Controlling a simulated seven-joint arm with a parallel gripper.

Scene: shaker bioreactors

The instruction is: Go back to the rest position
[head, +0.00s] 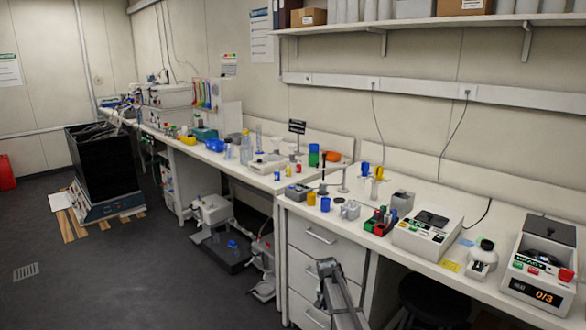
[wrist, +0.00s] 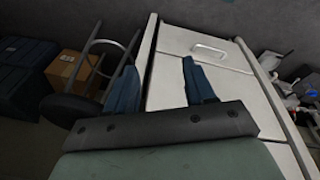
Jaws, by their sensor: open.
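My gripper (wrist: 158,65) shows in the wrist view with its two blue fingers spread wide apart and nothing between them. Beyond the fingers is the white drawer cabinet (wrist: 190,75) with a pale handle; the fingers appear apart from it, though the distance is hard to tell. In the head view, a grey part of my arm (head: 340,298) rises from the bottom edge in front of the white drawer cabinet (head: 308,262), below the bench top. The fingers cannot be made out there.
The white bench (head: 420,262) carries a shaker device (head: 428,234), another with a 0/3 display (head: 541,267), a red-and-green rack (head: 380,221) and colored cups. A black stool (head: 435,298) stands under it. A cardboard box (wrist: 72,69) and dark blue crates (wrist: 25,70) are at left in the wrist view.

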